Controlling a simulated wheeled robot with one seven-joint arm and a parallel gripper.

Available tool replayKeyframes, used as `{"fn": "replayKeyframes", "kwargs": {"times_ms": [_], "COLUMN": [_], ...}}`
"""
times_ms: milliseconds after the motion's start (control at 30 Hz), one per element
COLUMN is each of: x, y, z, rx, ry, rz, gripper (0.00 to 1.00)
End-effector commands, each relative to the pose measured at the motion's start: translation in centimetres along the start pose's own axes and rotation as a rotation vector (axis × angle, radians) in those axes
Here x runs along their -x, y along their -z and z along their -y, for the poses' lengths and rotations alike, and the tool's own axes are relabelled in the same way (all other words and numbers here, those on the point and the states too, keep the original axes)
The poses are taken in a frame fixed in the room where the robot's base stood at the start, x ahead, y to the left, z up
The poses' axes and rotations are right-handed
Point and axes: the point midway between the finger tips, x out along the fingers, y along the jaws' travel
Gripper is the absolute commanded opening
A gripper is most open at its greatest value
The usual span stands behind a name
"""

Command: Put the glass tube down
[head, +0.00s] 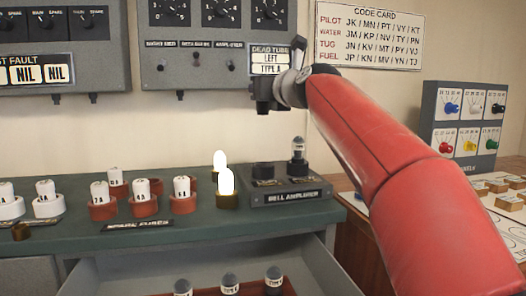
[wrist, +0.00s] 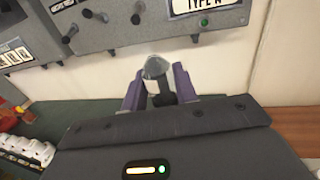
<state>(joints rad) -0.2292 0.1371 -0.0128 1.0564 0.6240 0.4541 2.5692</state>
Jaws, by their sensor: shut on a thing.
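My gripper (wrist: 158,82) is shut on a glass tube (wrist: 155,70) with a grey rounded top, held between its purple fingers in the wrist view. In the head view my gripper's dark end (head: 264,95) is raised in front of the wall panel, and the held tube cannot be made out there. Below it on the counter is the bell amplifier (head: 292,193). Its left socket (head: 263,171) looks empty; its right socket holds a dark-topped tube (head: 298,150). The open drawer (head: 318,270) holds several similar tubes (head: 229,283). The panel sign (head: 270,59) reads DEAD TUBE, LEFT, TYPE A.
Two bright white lamps on brass bases (head: 227,183) stand left of the amplifier. Several white numbered pieces in red holders (head: 182,195) stand farther left on the green counter (head: 240,232). A box of coloured knobs (head: 464,120) and a wooden table are on the right.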

Motion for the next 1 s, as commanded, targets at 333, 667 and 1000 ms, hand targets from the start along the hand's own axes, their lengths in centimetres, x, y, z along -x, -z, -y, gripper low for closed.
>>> {"fn": "replayKeyframes", "kwargs": {"times_ms": [333, 667, 1000], "x": [0.0, 0.0, 0.0], "y": [6.9, 10.4, 14.4], "z": [0.0, 0.0, 0.0], "rx": [-0.003, 0.0, 0.001], "ry": [-0.002, 0.0, -0.001], "rz": [-0.001, 0.0, 0.001], "gripper": [0.03, 0.03, 0.03]}}
